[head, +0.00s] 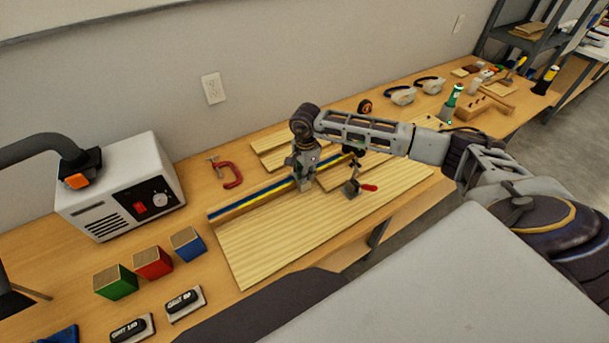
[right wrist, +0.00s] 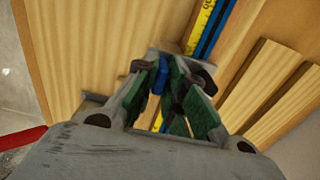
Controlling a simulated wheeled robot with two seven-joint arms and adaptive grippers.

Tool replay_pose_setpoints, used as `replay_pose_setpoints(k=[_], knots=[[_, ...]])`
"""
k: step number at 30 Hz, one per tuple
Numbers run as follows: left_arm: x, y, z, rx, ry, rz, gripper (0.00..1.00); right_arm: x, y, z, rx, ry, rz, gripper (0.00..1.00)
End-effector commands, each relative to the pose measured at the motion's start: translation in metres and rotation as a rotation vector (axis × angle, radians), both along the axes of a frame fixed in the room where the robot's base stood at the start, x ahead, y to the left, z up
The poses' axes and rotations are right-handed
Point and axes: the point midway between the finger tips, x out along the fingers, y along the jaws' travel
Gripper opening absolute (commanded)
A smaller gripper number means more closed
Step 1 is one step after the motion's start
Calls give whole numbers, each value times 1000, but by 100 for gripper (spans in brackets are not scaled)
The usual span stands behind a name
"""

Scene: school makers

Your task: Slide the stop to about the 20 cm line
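The rule strip with yellow and blue bands (head: 262,200) runs along a wooden fence on the bench; it also shows in the right wrist view (right wrist: 203,27). My right gripper (head: 304,170) points down at the strip near its middle. In the right wrist view its fingertips (right wrist: 164,75) are close together around a small blue part of the stop (right wrist: 158,79). The stop's grey body lies just beyond the fingertips and is largely hidden by them. The rule's numbers are too small to read in the head view.
A pale board (head: 265,245) lies in front of the fence, with a red-handled toggle clamp (head: 351,188) right of the gripper. A red C-clamp (head: 230,174) lies behind it. A white machine (head: 120,190) and colored blocks (head: 152,263) stand at left.

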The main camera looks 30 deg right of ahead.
Motion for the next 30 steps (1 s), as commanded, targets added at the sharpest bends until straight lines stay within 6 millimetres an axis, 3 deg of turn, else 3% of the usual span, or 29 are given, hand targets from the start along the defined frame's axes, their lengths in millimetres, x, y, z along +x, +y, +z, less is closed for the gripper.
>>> replay_pose_setpoints(k=[17, 30], knots=[[-1, 1, 0, 1, 1, 0, 54, 0, 1, 8, 4, 0, 0, 20], [0, 0, 0, 0, 0, 0, 54, 1, 1, 64, 3, -3, 0, 20]])
